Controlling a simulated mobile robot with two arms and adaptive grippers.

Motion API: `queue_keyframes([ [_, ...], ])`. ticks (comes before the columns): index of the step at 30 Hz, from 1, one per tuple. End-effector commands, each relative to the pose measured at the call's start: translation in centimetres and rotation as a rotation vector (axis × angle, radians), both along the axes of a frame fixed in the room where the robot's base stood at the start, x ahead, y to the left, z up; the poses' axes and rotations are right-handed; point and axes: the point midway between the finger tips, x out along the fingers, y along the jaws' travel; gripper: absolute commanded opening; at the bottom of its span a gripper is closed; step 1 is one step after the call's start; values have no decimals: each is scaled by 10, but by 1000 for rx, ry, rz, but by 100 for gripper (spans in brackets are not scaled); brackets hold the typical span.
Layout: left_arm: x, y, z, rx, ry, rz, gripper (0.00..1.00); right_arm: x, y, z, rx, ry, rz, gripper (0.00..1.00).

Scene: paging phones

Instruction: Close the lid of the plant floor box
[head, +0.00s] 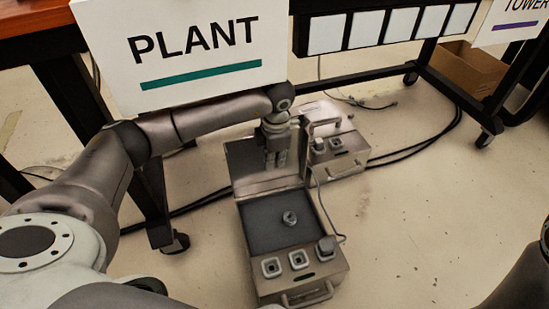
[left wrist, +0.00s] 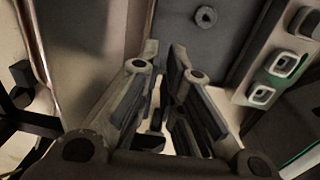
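The box (head: 290,260) under the PLANT sign stands on the floor with its lid (head: 243,160) raised at the far end. A small ring-shaped part lies on its dark inner panel (head: 265,223). That panel also shows in the left wrist view (left wrist: 190,35), with the ring near the top. My left gripper (head: 277,160) points down in front of the raised lid and covers part of it. Its fingers stand a small gap apart in the left wrist view (left wrist: 163,50), with nothing visibly held. I cannot tell whether it touches the lid. My right gripper is out of view.
The PLANT sign (head: 195,50) hangs above my left forearm. A second metal box (head: 345,160) stands close behind the first. Black cables (head: 415,148) run over the floor. Table legs and casters stand nearby. The floor at right (head: 420,220) is clear.

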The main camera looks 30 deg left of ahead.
Motion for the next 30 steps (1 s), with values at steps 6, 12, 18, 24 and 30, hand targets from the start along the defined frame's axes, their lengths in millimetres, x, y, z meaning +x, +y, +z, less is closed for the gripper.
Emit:
queue_keyframes([
  [6,0,0,0,0,0,0,0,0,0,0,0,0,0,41],
  [12,0,0,0,0,0,0,3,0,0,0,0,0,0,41],
  [18,0,0,0,0,0,0,29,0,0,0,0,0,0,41],
  [24,0,0,0,0,0,0,41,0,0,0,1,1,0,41],
  [30,0,0,1,0,0,0,41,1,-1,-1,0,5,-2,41],
])
